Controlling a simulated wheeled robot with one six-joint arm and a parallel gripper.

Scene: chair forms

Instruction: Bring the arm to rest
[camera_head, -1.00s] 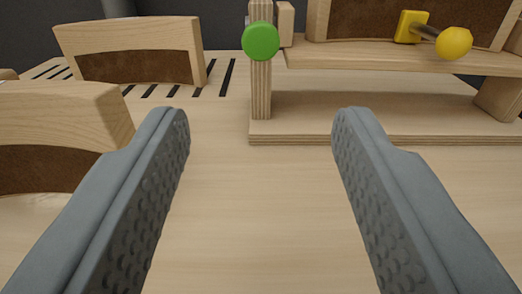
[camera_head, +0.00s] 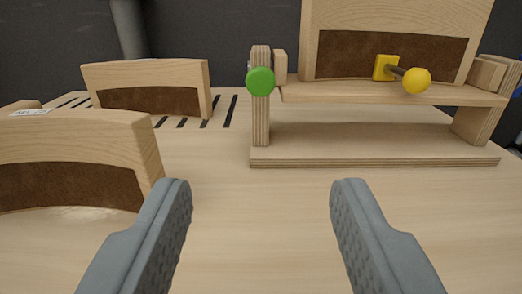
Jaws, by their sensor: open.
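My gripper (camera_head: 261,190) is open and empty, its two grey fingers wide apart in the lower part of the view. It hangs over bare table, apart from every object. The wooden stand (camera_head: 360,160) is ahead and to the right, with a green knob (camera_head: 260,81) on its left post. A wooden chair form (camera_head: 400,18) with a brown panel sits upright on the stand. A yellow clamp with a round knob (camera_head: 417,80) is in front of that panel.
One curved wooden form (camera_head: 90,140) stands close at the left, near my left finger. Another form (camera_head: 150,78) stands further back by a slotted rack with dark gaps (camera_head: 231,112). The wooden table (camera_head: 250,230) is clear in the middle. A grey post (camera_head: 128,30) stands behind.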

